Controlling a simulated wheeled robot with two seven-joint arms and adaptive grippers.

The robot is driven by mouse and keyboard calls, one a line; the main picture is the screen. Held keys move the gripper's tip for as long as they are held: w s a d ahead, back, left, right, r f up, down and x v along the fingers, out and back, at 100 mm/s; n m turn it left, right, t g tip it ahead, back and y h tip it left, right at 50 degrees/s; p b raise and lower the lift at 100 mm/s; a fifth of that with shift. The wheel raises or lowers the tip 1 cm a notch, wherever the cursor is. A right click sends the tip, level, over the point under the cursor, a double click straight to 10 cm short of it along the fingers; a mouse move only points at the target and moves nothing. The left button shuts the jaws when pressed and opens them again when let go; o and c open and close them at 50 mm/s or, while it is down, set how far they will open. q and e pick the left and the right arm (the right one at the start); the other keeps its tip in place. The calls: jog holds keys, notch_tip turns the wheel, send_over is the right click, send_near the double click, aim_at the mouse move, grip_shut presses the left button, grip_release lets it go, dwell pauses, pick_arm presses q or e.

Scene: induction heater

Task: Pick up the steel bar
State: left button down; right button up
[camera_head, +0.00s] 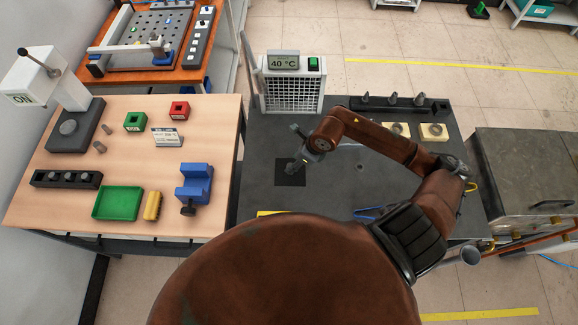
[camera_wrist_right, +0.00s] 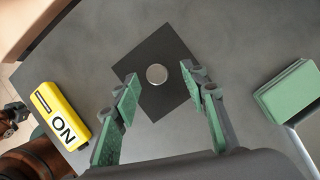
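In the right wrist view a round, silvery end face (camera_wrist_right: 157,74), likely the steel bar seen end-on, stands on a dark square patch (camera_wrist_right: 160,105) of the grey table. My right gripper (camera_wrist_right: 159,77) is open, its two green-padded fingers on either side of the silvery piece with gaps between. In the head view my right gripper (camera_head: 296,164) reaches down over the same dark square (camera_head: 291,180), and I cannot make out the bar there. The height of the fingertips above the bar is hard to tell. My left gripper is not in view.
A temperature unit reading 40 °C (camera_head: 291,92) stands behind the gripper. A dark rack with pegs (camera_head: 391,105) is at the back right. In the wrist view a yellow "ON" box (camera_wrist_right: 60,115) and a green block (camera_wrist_right: 292,92) flank the gripper. A wooden table (camera_head: 215,125) stands left.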

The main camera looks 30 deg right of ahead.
jog(key=x, duration=0.4)
jog(key=shift+s+a+f+p, duration=0.1)
jog(key=shift+s+f+p, duration=0.1)
jog(key=shift+f+p, duration=0.1)
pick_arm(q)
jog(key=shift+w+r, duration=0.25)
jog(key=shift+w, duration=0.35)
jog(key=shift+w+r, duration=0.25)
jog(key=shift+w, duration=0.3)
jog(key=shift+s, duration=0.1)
pick_arm(e)
jog(key=shift+r, duration=0.1)
jog(key=c, duration=0.5)
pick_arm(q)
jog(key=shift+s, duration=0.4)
pick_arm(e)
grip_shut()
